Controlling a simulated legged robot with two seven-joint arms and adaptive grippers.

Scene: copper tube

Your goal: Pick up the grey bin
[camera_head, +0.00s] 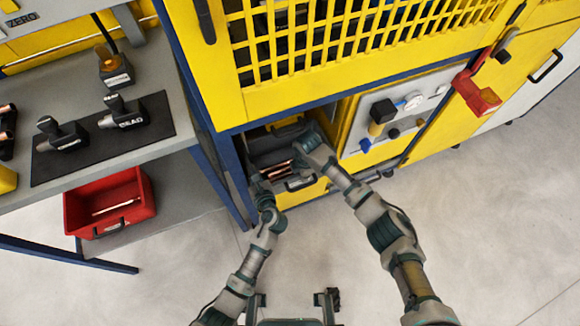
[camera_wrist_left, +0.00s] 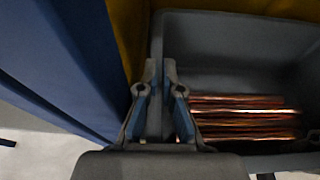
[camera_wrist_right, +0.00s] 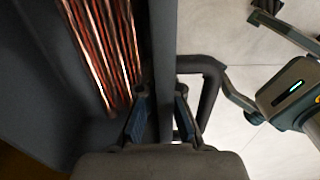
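The grey bin (camera_head: 268,146) sits in the low opening of the yellow machine, with copper tubes (camera_head: 275,171) lying in it. Its inside also shows in the left wrist view (camera_wrist_left: 235,60), with the tubes (camera_wrist_left: 240,115) at the near end. My left gripper (camera_head: 257,182) is at the bin's left wall, and in its wrist view the fingers (camera_wrist_left: 160,70) are closed on the rim. My right gripper (camera_head: 302,145) is at the right side; its fingers (camera_wrist_right: 160,100) sit close on both sides of the wall (camera_wrist_right: 162,50). Contact is partly hidden by the fingers.
A blue post (camera_head: 238,175) stands close left of the bin. A red bin (camera_head: 138,178) sits on the lower shelf at left. A valve and gauge panel (camera_head: 400,110) is on the right. Floor in front is clear.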

